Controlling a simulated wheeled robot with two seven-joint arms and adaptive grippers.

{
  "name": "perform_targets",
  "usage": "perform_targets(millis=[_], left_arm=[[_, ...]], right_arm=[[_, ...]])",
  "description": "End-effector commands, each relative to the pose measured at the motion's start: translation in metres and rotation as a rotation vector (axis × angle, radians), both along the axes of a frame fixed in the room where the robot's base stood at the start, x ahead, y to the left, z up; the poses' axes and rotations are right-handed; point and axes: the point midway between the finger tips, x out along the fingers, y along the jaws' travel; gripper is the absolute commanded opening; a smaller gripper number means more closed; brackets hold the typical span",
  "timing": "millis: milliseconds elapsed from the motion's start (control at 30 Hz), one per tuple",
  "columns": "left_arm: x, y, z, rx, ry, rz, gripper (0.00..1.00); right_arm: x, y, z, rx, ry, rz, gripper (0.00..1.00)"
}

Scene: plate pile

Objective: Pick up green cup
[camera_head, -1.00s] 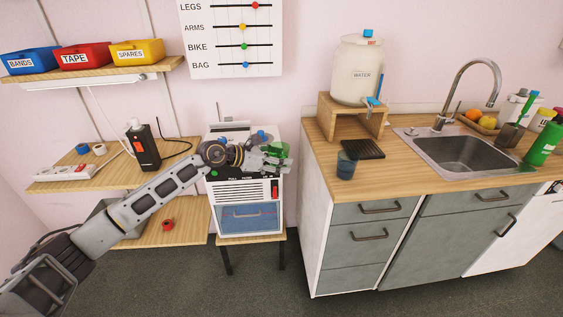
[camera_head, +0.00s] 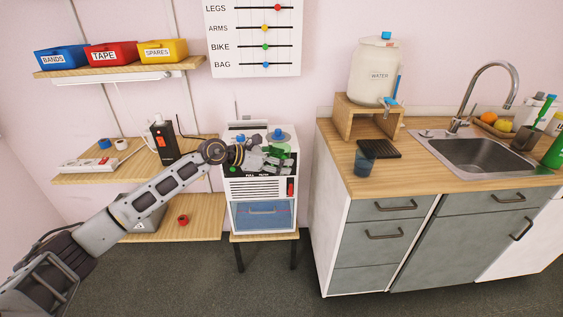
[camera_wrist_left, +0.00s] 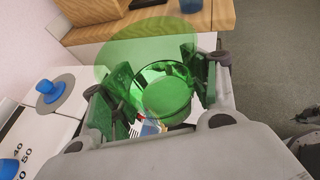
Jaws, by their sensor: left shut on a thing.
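The green cup (camera_wrist_left: 165,95) is see-through and sits between the two fingers of my left gripper in the left wrist view. My left gripper (camera_wrist_left: 155,85) is shut on it, with a finger on each side. In the head view my left gripper (camera_head: 268,158) is over the top of the white machine (camera_head: 260,190), and the green cup (camera_head: 280,152) shows only in part beside the fingers. I cannot tell whether the cup touches the machine top.
The machine has blue knobs (camera_head: 278,135) on top. A wooden counter (camera_head: 335,150) to the right holds a blue cup (camera_head: 365,160), a black rack (camera_head: 380,148) and a water jug (camera_head: 376,70). Shelves stand at left. Floor in front is clear.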

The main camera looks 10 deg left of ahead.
Motion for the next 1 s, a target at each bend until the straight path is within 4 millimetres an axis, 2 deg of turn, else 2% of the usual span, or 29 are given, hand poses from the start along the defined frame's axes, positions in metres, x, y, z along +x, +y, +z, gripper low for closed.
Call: perform_targets(millis=[400, 1000], left_arm=[[0.000, 0.002, 0.001, -0.001, -0.001, 0.000, 0.16], [0.000, 0.002, 0.001, -0.001, -0.001, 0.000, 0.16]], right_arm=[[-0.006, 0.001, 0.000, 0.000, 0.011, 0.001, 0.00], [0.010, -0.002, 0.004, -0.003, -0.009, 0.003, 0.00]])
